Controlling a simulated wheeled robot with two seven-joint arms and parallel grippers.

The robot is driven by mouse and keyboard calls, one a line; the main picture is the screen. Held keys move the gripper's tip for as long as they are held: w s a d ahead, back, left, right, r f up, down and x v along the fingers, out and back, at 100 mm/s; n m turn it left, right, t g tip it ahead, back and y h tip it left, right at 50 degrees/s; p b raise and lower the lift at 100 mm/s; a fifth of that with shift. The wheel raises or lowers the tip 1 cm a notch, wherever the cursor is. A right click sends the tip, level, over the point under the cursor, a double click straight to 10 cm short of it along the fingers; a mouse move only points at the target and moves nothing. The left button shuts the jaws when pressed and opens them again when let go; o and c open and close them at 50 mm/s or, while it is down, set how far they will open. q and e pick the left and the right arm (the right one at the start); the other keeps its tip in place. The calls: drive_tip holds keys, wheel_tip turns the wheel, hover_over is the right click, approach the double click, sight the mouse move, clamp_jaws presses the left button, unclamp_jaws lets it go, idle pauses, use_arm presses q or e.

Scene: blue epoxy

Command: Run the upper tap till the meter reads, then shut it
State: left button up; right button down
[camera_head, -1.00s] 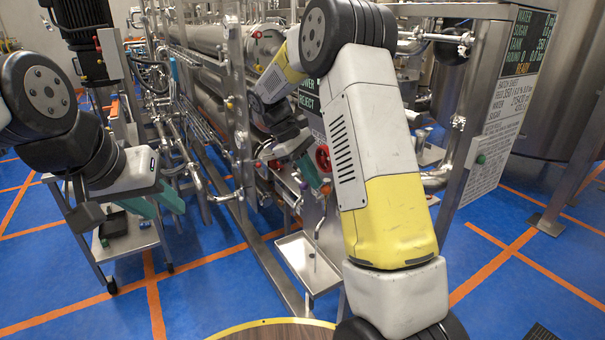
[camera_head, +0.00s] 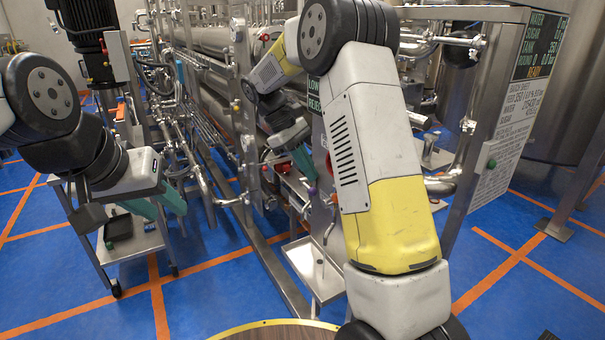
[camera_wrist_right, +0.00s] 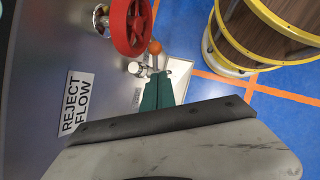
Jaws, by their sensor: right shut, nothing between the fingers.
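My right gripper (camera_head: 308,176) is at the steel panel beside the pipe frame, its green fingers together. In the right wrist view the shut fingers (camera_wrist_right: 160,80) point at a small steel tap (camera_wrist_right: 137,68) with an orange ball (camera_wrist_right: 154,47) on its lever. The tips are close to the tap; I cannot tell whether they touch. A red handwheel (camera_wrist_right: 127,22) is just beyond it. Which tap is the upper one is unclear. A dark readout (camera_head: 541,45) is at top right; its figures are too small to read surely. My left gripper (camera_head: 160,206) is open and empty over a cart.
A "REJECT FLOW" label (camera_wrist_right: 76,104) is on the panel. A drip tray (camera_head: 314,272) stands below it. A wheeled cart (camera_head: 140,248) is at left. A round wooden top with a yellow rim (camera_head: 270,324) is in front.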

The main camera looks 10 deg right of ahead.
drive_tip(key=v, duration=0.8)
drive_tip(key=shift+s, duration=0.35)
drive_tip(key=shift+d, duration=0.15)
